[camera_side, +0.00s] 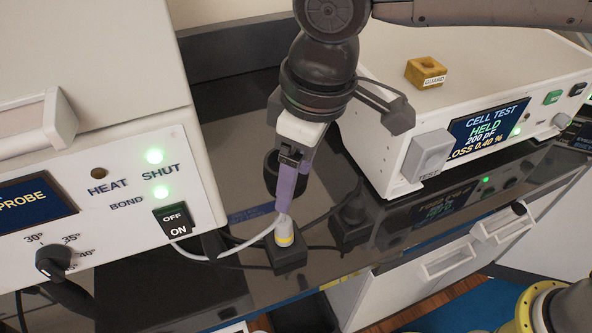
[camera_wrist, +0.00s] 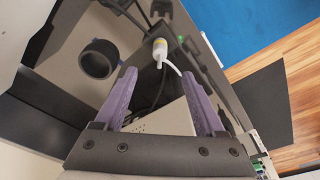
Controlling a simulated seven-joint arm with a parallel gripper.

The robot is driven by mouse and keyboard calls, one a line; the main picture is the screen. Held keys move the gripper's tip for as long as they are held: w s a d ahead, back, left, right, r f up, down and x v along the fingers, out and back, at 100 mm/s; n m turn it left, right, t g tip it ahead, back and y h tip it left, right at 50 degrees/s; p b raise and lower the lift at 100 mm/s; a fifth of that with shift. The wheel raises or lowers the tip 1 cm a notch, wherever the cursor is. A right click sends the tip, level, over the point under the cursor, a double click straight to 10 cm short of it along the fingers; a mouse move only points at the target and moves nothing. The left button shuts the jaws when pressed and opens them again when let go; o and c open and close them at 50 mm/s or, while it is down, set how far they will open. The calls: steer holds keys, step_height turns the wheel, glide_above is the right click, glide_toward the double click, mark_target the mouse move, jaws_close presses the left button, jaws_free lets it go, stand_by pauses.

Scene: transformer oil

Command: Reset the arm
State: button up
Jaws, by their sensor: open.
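My gripper (camera_side: 284,205) has purple fingers and points down over the black bench. In the wrist view the two fingers (camera_wrist: 160,75) are spread apart with nothing between them. A white plug with a yellow band (camera_side: 284,230) stands upright in a black socket block (camera_side: 287,256), just below my fingertips in the side view. In the wrist view the plug (camera_wrist: 160,48) lies beyond the fingertips, seemingly clear of them. A white cable runs from it. A dark round cup or ring (camera_wrist: 99,58) stands on the bench; my fingers partly cover it in the side view.
A cell tester (camera_side: 440,165) at right reads HELD, 200 pF, LOSS 0.40 %. A yellow GUARD block (camera_side: 425,72) sits on top of it. Drawers (camera_side: 450,258) are below.

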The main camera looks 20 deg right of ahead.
stand_by(0.3)
steer(key=w+d+r+m+t, duration=0.1)
steer(key=w+d+r, duration=0.1)
steer(key=d+r, duration=0.15)
steer(key=w+d+r+m, duration=0.1)
steer(key=w+d+r, duration=0.15)
steer(key=d, duration=0.25)
steer(key=s+d+r+m+t, duration=0.1)
steer(key=s+d+r+m, duration=0.1)
steer(key=d, duration=0.6)
steer(key=s+d+r+m+t, duration=0.1)
steer(key=d+r, duration=0.1)
steer(key=d, duration=0.5)
steer(key=s+d+f+m+t, duration=0.1)
steer(key=s+d+f+m, duration=0.15)
steer(key=s+d, duration=0.65)
steer(key=s+d+f+m+h, duration=0.1)
steer(key=s+d+f, duration=0.4)
steer(key=s+f, duration=0.2)
step_height(320, 180, down, 2)
steer(key=shift+s+f, duration=0.2)
steer(key=shift+m, duration=0.25)
